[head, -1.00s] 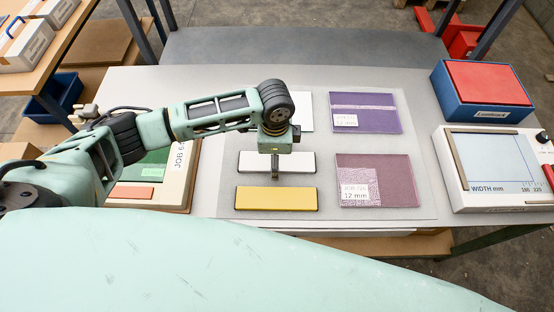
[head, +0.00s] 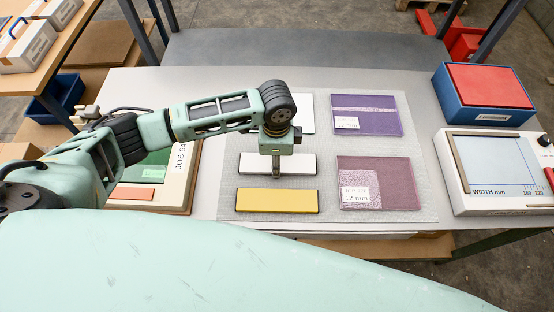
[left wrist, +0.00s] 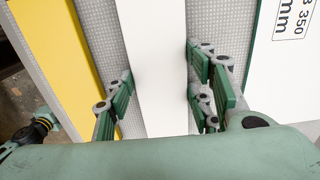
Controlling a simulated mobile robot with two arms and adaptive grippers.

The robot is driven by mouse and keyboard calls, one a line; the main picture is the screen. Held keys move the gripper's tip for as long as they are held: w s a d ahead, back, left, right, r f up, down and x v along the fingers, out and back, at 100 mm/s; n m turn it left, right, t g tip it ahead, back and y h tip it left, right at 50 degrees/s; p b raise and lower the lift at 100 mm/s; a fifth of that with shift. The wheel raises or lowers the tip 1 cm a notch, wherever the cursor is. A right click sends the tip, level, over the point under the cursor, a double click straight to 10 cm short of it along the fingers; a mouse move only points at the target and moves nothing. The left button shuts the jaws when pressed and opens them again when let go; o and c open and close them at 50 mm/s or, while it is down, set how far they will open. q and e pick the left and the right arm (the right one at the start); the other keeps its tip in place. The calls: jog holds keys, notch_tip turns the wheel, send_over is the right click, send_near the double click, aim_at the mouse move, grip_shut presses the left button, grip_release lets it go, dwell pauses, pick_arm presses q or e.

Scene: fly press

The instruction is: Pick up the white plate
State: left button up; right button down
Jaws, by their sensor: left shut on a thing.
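The white plate (head: 250,163) is a long flat bar on the grey mat, between a yellow plate and a white card in the head view. My left gripper (head: 276,171) is over its middle, pointing down. In the left wrist view the white plate (left wrist: 158,45) runs lengthwise between the fingers of my left gripper (left wrist: 158,88). The fingers are shut on its two long edges. I cannot tell any clear gap between the plate and the mat. My right gripper is not in view.
The yellow plate (head: 277,200) lies close in front. The white card (head: 307,112) lies behind, partly hidden by my arm. Purple (head: 370,122) and mauve (head: 395,180) labelled slabs lie right. A WIDTH mm device (head: 495,165) and a blue box (head: 480,112) stand further right.

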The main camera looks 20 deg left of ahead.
pick_arm(q)
jog(key=r, duration=0.1)
jog(key=r+b, duration=0.1)
jog(key=r, duration=0.2)
jog(key=shift+s+d+r, duration=0.1)
jog(key=shift+s+d, duration=0.2)
jog(key=shift+d, duration=0.1)
jog(key=s+d+r+b, duration=0.2)
jog(key=s+d+r, duration=0.4)
jog(key=s+d, duration=0.1)
jog(key=shift+s+d+r, duration=0.15)
jog(key=shift+s+r, duration=0.15)
jog(key=shift+s, duration=0.15)
